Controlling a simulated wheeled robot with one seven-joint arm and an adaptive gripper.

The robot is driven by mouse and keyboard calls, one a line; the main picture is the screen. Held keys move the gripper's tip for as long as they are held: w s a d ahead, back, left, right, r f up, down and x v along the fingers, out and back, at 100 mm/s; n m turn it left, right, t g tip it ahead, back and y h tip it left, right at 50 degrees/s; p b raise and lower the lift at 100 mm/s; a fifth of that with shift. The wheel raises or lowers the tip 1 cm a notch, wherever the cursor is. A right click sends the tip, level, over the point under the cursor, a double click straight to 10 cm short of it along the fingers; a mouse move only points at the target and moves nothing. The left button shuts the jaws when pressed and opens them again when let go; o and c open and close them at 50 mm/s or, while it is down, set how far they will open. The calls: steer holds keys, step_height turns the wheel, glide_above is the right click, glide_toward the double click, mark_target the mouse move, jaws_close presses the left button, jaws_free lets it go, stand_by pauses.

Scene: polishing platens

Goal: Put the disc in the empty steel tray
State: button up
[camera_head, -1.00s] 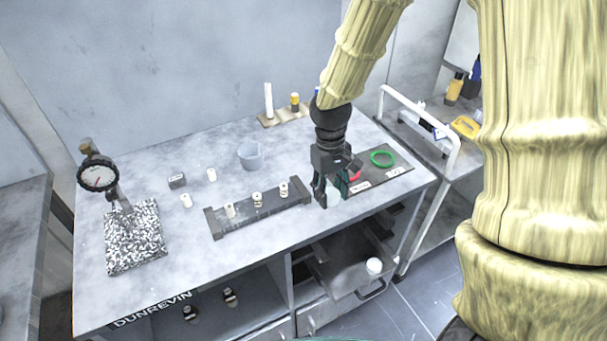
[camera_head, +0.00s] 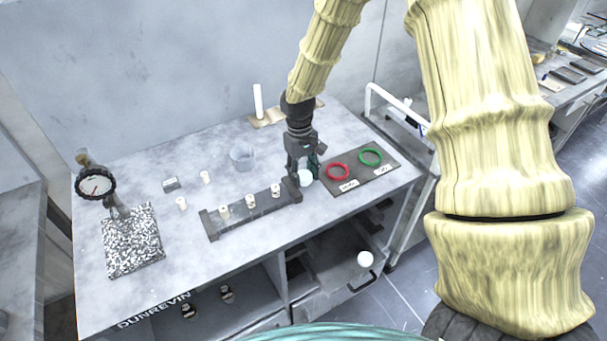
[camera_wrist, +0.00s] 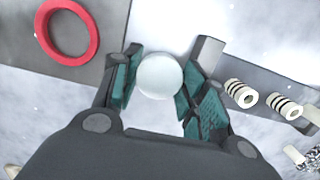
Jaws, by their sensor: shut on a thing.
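A white round disc (camera_wrist: 160,76) sits between the teal-padded fingers of my gripper (camera_wrist: 158,82) in the wrist view. The fingers are shut on its sides. In the head view, my gripper (camera_head: 304,176) is over the bench, between the dark rack's right end and the red ring, and the pale disc (camera_head: 306,179) shows at its fingertips. I cannot tell whether the disc touches the bench. I cannot clearly make out an empty steel tray; an open drawer (camera_head: 330,284) under the bench has a white round item (camera_head: 365,259) at its front.
A dark board (camera_head: 385,171) carries a red ring (camera_head: 338,171) and a green ring (camera_head: 371,157). The dark rack (camera_head: 236,223) holds several white pieces. A white-railed cart (camera_head: 395,105) adjoins the right.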

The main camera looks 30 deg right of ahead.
steer(key=shift+f, duration=0.8)
steer(key=shift+f, duration=0.15)
steer(key=o, duration=0.9)
steer(key=shift+c, duration=0.2)
steer(key=shift+r, duration=0.2)
